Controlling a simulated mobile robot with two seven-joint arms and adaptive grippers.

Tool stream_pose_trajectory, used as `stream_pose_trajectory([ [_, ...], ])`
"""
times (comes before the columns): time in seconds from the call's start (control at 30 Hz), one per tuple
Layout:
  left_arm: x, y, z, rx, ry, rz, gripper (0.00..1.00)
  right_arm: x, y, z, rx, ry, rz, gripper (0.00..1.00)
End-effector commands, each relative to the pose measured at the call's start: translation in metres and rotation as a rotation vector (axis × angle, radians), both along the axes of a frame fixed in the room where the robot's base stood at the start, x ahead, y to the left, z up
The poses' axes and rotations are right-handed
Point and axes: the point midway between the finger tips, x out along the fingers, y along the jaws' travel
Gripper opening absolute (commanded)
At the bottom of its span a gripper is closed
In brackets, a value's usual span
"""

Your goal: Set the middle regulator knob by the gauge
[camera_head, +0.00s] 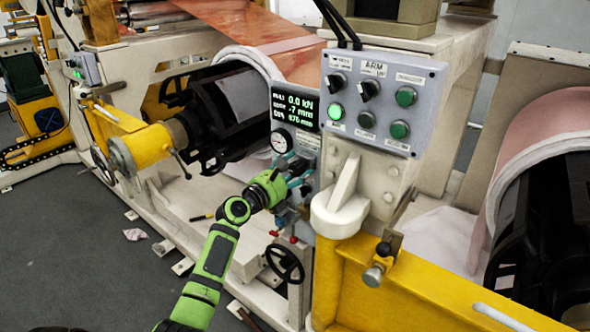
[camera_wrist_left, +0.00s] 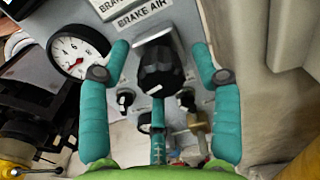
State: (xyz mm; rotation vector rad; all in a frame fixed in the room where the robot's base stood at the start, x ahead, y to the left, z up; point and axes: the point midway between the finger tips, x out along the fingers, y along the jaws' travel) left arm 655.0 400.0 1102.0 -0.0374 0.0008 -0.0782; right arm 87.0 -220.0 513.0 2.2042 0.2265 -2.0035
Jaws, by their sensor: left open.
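My left gripper (camera_head: 290,172) is at the small control panel below the display, its teal fingers spread open. In the left wrist view the open gripper (camera_wrist_left: 160,52) has one finger on each side of a large black knob (camera_wrist_left: 155,68), apart from it, with a third finger below. A label reading BRAKE AIR sits above this knob. The fingers mostly hide the knob in the head view. My right gripper is not in view.
Smaller black knobs (camera_wrist_left: 125,101) sit below the large knob, and a brass fitting (camera_wrist_left: 198,125) lies lower right. A display (camera_head: 295,107) is above the gauge. A grey switch box (camera_head: 380,100) and a yellow arm (camera_head: 410,290) stand right. A black handwheel (camera_head: 285,263) is below.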

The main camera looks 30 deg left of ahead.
Motion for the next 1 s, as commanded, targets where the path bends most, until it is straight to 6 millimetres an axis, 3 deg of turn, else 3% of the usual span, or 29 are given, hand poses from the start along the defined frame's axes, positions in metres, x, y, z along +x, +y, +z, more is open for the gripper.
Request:
stream_pose_trajectory([
  [0.3,0.0036,-0.0002,-0.0005,0.002,0.001,0.0,0.64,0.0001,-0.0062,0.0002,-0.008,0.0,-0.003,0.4],
  [0.43,0.0035,-0.0003,-0.0006,0.002,0.001,0.0,0.12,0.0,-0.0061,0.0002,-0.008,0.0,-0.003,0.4],
  [0.47,0.0035,-0.0003,-0.0005,0.002,0.001,0.001,0.08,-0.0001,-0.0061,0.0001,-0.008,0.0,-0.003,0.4],
  [1.0,0.0035,-0.0001,0.0009,0.11,-0.011,0.001,0.08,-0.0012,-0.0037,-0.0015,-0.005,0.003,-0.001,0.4],
])
